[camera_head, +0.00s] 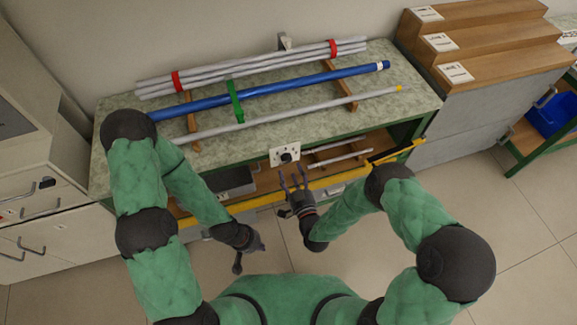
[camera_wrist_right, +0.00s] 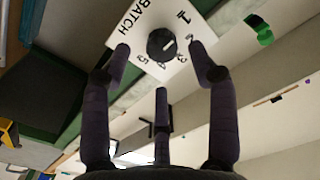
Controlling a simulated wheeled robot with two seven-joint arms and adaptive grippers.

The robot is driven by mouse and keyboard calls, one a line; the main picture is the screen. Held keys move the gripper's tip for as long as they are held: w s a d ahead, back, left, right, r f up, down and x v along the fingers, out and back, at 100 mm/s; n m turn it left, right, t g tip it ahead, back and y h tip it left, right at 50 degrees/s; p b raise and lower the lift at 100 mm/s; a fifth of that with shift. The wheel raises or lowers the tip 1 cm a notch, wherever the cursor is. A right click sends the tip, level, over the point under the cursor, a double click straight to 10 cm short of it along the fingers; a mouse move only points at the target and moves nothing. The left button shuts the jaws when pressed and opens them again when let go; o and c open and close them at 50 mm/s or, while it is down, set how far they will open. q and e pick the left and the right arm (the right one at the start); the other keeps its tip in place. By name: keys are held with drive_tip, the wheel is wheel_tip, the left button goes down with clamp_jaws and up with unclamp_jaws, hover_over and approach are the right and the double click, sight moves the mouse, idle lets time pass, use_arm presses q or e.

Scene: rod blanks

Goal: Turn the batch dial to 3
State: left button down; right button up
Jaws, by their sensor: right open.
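The batch dial is a black round knob (camera_head: 286,157) on a white plate (camera_head: 275,153) at the bench's front edge. In the right wrist view the knob (camera_wrist_right: 161,44) shows a white mark pointing right and slightly up, towards the 1 and 2 side; the exact number is hard to tell. The plate there (camera_wrist_right: 130,42) reads BATCH with numbers around the knob. My right gripper (camera_head: 292,178) is open and empty, just in front of the dial; the knob appears between its spread fingers, apparently apart from them. My left gripper (camera_head: 238,266) hangs low at left, away from the bench; its fingers are unclear.
Grey rods (camera_head: 250,69) tied with red bands, a blue rod (camera_head: 280,86) and a single grey rod (camera_head: 300,108) lie on the bench top (camera_head: 420,100). A yellow rail (camera_head: 255,202) runs below the dial. A wooden stepped stand (camera_head: 490,50) is at right.

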sight(287, 162)
drive_tip(key=shift+b+x, duration=0.35)
drive_tip(key=shift+x, duration=1.6)
drive_tip(key=shift+f, duration=0.1)
drive_tip(key=c, duration=1.1)
